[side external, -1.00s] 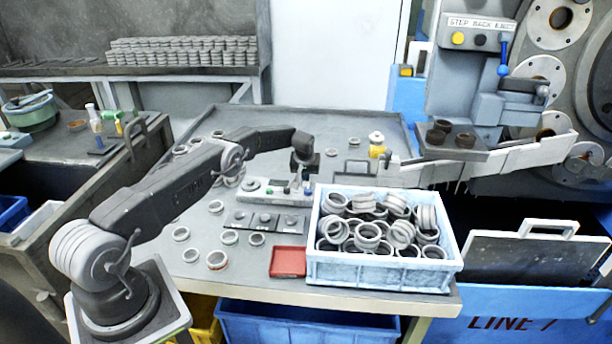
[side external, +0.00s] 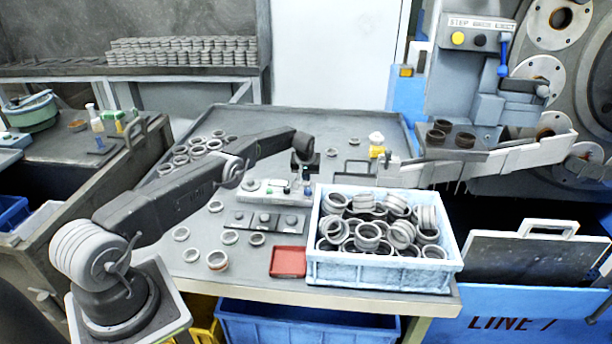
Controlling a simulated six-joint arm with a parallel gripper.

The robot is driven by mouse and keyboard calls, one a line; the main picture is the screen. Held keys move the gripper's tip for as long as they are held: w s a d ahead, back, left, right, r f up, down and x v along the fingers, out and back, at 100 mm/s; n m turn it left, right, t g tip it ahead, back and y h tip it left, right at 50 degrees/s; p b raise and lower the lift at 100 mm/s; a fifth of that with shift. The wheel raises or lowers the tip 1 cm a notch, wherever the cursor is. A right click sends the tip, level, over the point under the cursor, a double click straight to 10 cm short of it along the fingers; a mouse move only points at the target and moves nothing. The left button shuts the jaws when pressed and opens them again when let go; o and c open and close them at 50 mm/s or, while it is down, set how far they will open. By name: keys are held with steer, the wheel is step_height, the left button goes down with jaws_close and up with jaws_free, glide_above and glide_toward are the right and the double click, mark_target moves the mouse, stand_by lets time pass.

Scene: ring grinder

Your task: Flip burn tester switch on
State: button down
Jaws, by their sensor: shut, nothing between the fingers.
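A low pale device (side external: 254,195) with small coloured buttons lies on the grey table, just behind the row of dark square plates; it appears to be the burn tester. Its switch is too small to make out. My gripper (side external: 306,192) points down at the right end of this device. Its fingers are shut and hold nothing. I cannot tell whether the fingertips touch the device. My gripper hides part of that right end.
A light blue crate (side external: 380,275) full of metal rings stands close right of my gripper. A red tray (side external: 288,262) and dark square plates (side external: 264,219) lie in front. Loose rings (side external: 217,260) lie at left.

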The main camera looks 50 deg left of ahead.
steer(key=shift+s+d+f, duration=0.2)
steer(key=shift+s+f, duration=0.15)
steer(key=shift+f, duration=0.15)
steer(key=shift+s+d, duration=0.5)
steer(key=shift+d, duration=0.05)
steer(key=w+a+v, duration=0.1)
steer(key=v, duration=1.3)
steer(key=shift+r, duration=0.5)
steer(key=shift+w+a+r, duration=0.3)
steer(key=shift+w+a, duration=0.1)
steer(key=shift+w, duration=0.1)
steer(key=shift+f, duration=0.1)
